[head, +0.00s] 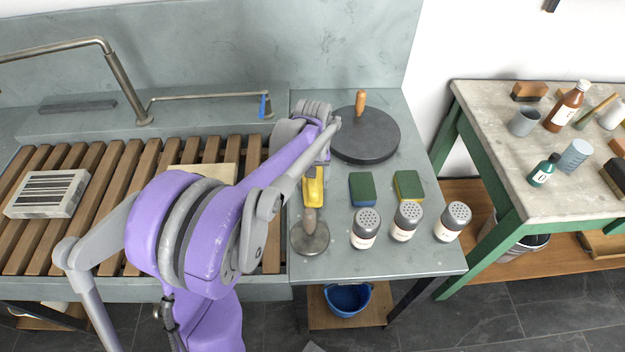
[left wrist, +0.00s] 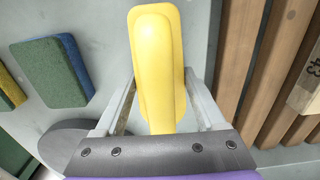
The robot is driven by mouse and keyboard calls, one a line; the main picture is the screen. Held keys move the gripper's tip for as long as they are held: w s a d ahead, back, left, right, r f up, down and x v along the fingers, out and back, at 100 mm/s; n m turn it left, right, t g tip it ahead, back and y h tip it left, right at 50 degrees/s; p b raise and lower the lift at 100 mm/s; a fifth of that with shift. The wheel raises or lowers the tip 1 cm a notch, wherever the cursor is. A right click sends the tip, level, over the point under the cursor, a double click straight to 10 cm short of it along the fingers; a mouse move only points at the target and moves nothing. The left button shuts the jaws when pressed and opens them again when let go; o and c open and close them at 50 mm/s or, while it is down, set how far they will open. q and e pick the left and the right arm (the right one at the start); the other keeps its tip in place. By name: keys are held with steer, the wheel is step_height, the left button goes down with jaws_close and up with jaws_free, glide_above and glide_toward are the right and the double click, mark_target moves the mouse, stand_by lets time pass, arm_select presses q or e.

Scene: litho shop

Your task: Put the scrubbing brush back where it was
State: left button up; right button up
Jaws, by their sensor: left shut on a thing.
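The scrubbing brush (head: 314,190) shows as a long yellow body, just left of the sponges in the head view. In the left wrist view the yellow brush (left wrist: 157,60) points away between the two fingers. My left gripper (left wrist: 160,100) is shut on it; in the head view the gripper (head: 319,166) is partly hidden by its own arm. The bristles are hidden, and I cannot tell whether the brush touches the grey counter (head: 350,262). My right gripper is in neither view.
A round dark disc (head: 375,140) with a wooden handle stands behind. Two green-topped sponges (head: 361,188) (head: 408,185) and several shakers (head: 407,222) stand right of the brush. A metal disc with a knob (head: 310,240) is just in front. The slatted sink rack (head: 100,150) lies left.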

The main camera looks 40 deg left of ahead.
arm_select(q)
steer(key=o, duration=1.4)
steer(key=shift+f, duration=0.1)
step_height(320, 180, up, 12)
steer(key=shift+r+p, duration=0.2)
steer(key=shift+p, duration=0.35)
